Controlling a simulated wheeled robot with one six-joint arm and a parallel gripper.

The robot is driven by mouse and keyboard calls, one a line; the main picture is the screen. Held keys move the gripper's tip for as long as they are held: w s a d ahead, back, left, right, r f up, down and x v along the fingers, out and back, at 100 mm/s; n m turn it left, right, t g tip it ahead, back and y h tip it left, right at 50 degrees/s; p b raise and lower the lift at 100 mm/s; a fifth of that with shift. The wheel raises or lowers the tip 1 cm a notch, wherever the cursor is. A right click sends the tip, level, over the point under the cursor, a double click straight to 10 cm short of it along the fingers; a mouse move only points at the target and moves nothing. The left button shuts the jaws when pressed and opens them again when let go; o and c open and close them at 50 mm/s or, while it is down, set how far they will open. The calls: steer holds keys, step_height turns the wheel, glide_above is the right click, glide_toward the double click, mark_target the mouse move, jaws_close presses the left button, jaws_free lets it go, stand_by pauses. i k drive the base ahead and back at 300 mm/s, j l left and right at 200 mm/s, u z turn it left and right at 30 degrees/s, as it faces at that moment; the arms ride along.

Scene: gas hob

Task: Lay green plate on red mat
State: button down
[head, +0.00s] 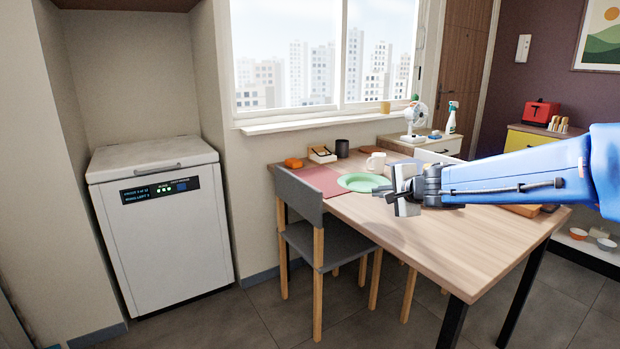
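The green plate (358,181) is at the far part of the wooden table, its left rim overlapping the right edge of the red mat (312,180) in the picture. I cannot tell whether it rests on the surface or sits slightly above it. The red mat lies flat at the table's left end. My gripper (386,192) reaches in from the right, its fingertips at the plate's right side. The gripper hides part of the plate's right rim. Its fingers are too small and side-on to show whether they are open or touching the plate.
A white mug (376,162) stands just behind the plate. A dark cup (342,148), a small box (321,154) and an orange item (293,163) are along the back. A grey chair (318,233) stands at the table's left front. The table's front (440,250) is clear.

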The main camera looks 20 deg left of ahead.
mark_target(319, 176)
steer(key=i+j, duration=1)
steer(key=j, duration=0.25)
